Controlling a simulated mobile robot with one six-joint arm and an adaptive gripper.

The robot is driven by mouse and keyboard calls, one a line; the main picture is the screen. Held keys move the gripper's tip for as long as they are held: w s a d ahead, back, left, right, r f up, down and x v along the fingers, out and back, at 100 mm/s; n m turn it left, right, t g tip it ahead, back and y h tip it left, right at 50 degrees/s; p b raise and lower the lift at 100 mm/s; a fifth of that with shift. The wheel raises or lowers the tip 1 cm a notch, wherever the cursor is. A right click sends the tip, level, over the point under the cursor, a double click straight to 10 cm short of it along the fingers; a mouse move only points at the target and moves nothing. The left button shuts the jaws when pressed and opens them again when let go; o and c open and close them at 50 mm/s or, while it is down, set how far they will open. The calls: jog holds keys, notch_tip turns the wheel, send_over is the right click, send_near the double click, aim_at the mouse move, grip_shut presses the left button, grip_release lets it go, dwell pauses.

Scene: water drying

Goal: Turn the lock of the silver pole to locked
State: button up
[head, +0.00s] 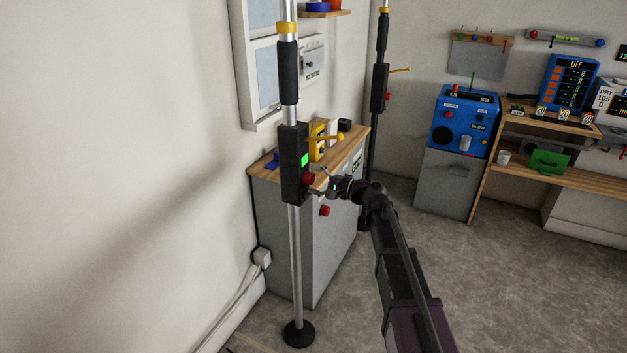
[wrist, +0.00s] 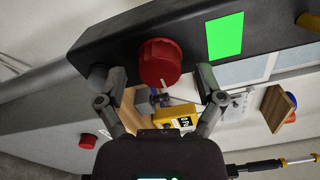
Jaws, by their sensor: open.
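The silver pole (head: 295,250) stands upright on a round black foot. A black box (head: 291,150) on it carries a lit green panel (head: 305,160), a yellow lever (head: 327,137) and a red lock knob (head: 308,179). In the wrist view the red knob (wrist: 159,62) is large, with a pale mark on its lower edge, and the green panel (wrist: 225,36) is to its right. My gripper (head: 322,180) is at the knob's side of the box. Its open fingers (wrist: 161,78) are on the knob's left and right, apparently without gripping it.
A wooden-topped grey cabinet (head: 285,235) stands close behind the pole, with a yellow device (head: 317,143) on top. A dark pole (head: 379,110) with its own red knob stands farther back. Blue equipment (head: 463,120) and a wooden bench (head: 550,175) are at right. Floor between is open.

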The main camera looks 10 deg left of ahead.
jog(key=v, duration=1.1)
jog(key=shift+s+d, duration=0.15)
jog(key=shift+d, duration=0.15)
jog(key=s+d+f+n+g+h, duration=0.2)
jog(key=s+f+n+h, duration=0.15)
jog(key=s+f, duration=0.35)
jog(key=s+d+f+n+g+h, duration=0.2)
jog(key=s+f+h, duration=0.3)
jog(key=s+f, duration=0.15)
jog(key=s+d+f+n+g+h+p, duration=0.15)
jog(key=s+d+f+h, duration=0.25)
jog(key=s+d+h, duration=0.7)
notch_tip(320, 180, up, 20)
jog(key=y+p, duration=0.2)
jog(key=p, duration=1.7)
jog(key=shift+w+d+f+g, duration=0.15)
jog(key=shift+w+d+g, duration=0.2)
jog(key=shift+w+d, duration=0.15)
jog(key=shift+y, duration=0.25)
